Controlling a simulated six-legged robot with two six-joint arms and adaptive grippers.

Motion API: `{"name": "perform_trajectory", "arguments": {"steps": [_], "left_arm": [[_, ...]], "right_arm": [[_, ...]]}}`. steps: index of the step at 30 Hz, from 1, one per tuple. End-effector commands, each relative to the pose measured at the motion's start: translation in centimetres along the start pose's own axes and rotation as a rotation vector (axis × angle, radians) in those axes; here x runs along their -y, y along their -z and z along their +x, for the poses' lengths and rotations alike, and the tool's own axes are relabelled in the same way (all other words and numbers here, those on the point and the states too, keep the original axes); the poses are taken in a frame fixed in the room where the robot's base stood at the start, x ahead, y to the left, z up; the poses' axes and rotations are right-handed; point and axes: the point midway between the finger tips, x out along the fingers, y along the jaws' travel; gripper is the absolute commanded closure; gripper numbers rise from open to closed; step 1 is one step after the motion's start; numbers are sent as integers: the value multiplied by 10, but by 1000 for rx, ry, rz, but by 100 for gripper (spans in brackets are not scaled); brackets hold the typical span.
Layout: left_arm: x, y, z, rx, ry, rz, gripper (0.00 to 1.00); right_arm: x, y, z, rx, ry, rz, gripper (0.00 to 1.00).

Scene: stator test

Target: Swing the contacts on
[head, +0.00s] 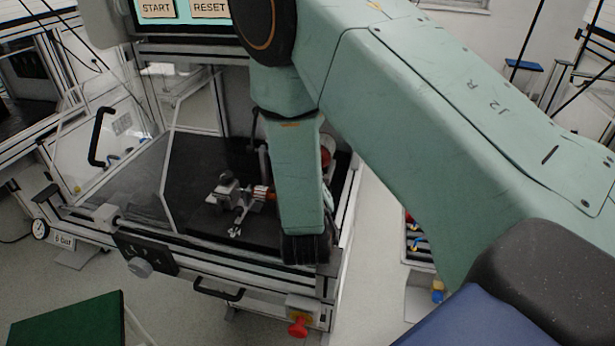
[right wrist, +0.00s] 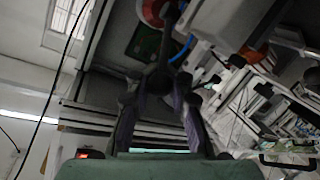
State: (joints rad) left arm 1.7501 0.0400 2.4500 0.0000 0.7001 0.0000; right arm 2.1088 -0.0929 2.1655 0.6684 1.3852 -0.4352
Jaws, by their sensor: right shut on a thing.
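In the right wrist view my right gripper (right wrist: 158,84) is shut on a dark lever (right wrist: 172,40), which runs up from between the fingertips. A red round part (right wrist: 153,12) sits beside the lever's top end. In the head view my right forearm hides the gripper and most of what it holds. Whether any contacts touch the stator is hidden. My left gripper is not in view.
A screen (head: 185,10) with START and RESET is above the bed. A clear guard with a black handle (head: 98,137) stands at the left. A red knob (head: 298,327) is on the front right. A green-topped surface (head: 68,320) lies at lower left.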

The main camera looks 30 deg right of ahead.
Motion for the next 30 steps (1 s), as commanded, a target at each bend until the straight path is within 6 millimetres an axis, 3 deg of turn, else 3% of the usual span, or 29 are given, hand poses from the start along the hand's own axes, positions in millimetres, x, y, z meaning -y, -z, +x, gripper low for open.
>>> {"name": "perform_trajectory", "arguments": {"steps": [1,11,12,21,30], "left_arm": [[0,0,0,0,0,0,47],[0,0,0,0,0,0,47],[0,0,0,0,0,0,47],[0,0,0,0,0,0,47],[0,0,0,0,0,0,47]], "right_arm": [[0,-9,-4,21,6,-12,100],[1,-10,-4,24,9,-14,100],[1,-10,-4,24,9,-14,82],[1,-7,-4,16,7,-11,56],[1,-4,-4,10,6,-8,56]]}}
